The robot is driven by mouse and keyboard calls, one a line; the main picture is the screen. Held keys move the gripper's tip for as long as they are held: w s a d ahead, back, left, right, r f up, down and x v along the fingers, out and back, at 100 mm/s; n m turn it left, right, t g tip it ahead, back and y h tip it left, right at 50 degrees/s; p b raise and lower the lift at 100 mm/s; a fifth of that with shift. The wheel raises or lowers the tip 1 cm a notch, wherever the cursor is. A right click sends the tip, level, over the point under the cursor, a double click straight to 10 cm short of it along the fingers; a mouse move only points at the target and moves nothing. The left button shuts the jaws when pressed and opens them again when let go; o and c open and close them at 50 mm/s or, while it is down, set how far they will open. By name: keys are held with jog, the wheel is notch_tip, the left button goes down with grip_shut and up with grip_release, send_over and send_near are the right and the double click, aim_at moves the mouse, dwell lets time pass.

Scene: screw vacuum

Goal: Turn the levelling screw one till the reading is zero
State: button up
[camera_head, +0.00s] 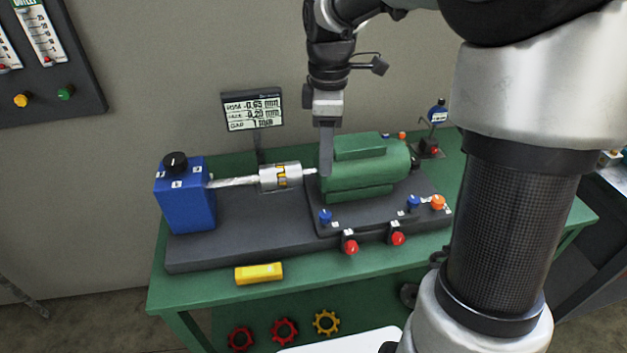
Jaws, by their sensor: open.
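Several coloured knobs sit around the green motor (364,166). At its front are a blue knob (325,216) at the left, a second blue knob (413,203) and an orange knob (438,202) at the right. Two red knobs, one left (351,247) and one right (398,238), stick out from the base's front edge. Labels are too small to read, so I cannot tell which is screw one. The display (252,109) seems to show -0.65 mm, -0.20 mm and a third line. My gripper (326,172) is open, pointing down at the motor's left end, apart from these front knobs.
A silver coupling (281,176) and shaft link the motor to a blue box (187,200) with a black knob. A yellow block (258,273) lies on the green table (205,290). Small orange knobs and a blue-topped device (437,112) stand behind the motor.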

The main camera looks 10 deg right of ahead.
aim_at(324, 214)
notch_tip(324, 214, down, 17)
jog(key=b, duration=0.2)
jog(key=shift+s+r+b, duration=0.1)
jog(key=shift+r+b, duration=0.05)
jog(key=shift+b, duration=0.25)
jog(key=c, duration=1)
